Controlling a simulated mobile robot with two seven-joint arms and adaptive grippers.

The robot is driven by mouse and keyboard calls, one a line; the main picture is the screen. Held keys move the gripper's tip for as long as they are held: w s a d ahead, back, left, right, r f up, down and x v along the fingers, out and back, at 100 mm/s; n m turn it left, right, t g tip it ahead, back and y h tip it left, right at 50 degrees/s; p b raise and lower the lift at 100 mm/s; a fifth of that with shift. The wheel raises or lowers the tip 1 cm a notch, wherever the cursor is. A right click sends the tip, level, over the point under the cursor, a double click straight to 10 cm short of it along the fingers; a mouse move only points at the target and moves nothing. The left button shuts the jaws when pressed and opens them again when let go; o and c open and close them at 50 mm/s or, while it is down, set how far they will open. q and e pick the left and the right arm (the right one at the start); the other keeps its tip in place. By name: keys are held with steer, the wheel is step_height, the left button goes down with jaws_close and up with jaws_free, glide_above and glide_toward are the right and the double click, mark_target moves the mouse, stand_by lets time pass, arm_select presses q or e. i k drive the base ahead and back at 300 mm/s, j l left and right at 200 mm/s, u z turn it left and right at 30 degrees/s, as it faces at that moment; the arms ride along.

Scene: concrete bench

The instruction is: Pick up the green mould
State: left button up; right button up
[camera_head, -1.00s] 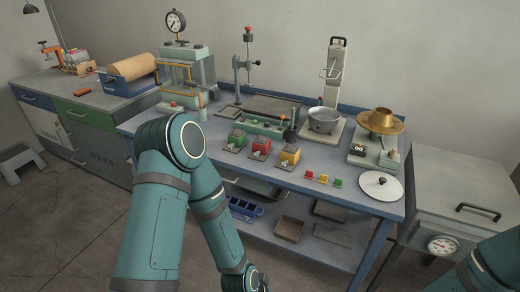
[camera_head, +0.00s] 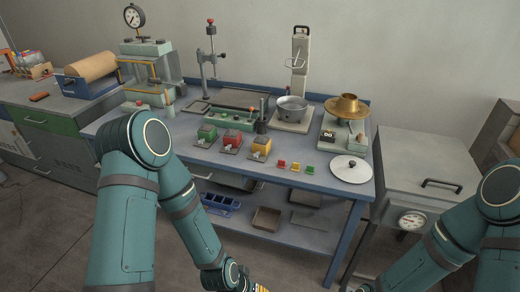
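The green mould (camera_head: 207,134) is a small green block with a metal front part on a dark base. It stands on the blue bench (camera_head: 330,186), leftmost in a row with a red mould (camera_head: 231,140) and a yellow mould (camera_head: 260,147). My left arm reaches in front of the bench, its lower end at the bottom edge, below and in front of the moulds. My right arm comes in at the lower right. Nothing touches the green mould.
Small red, yellow and green blocks (camera_head: 295,167) and a white disc lid (camera_head: 350,168) lie at the bench's right. A metal pot (camera_head: 291,109) and a brass-bowled device (camera_head: 346,108) stand behind. A grey chest (camera_head: 418,165) stands right of the bench.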

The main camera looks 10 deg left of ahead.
mark_target(206, 136)
steer(key=j+z, duration=0.2)
steer(key=z, duration=0.35)
steer(key=j+z, duration=0.45)
steer(key=j, duration=0.5)
steer(key=k+j+z, duration=0.2)
steer(key=j, duration=0.75)
steer(key=i+j, duration=0.05)
steer(key=i, duration=0.05)
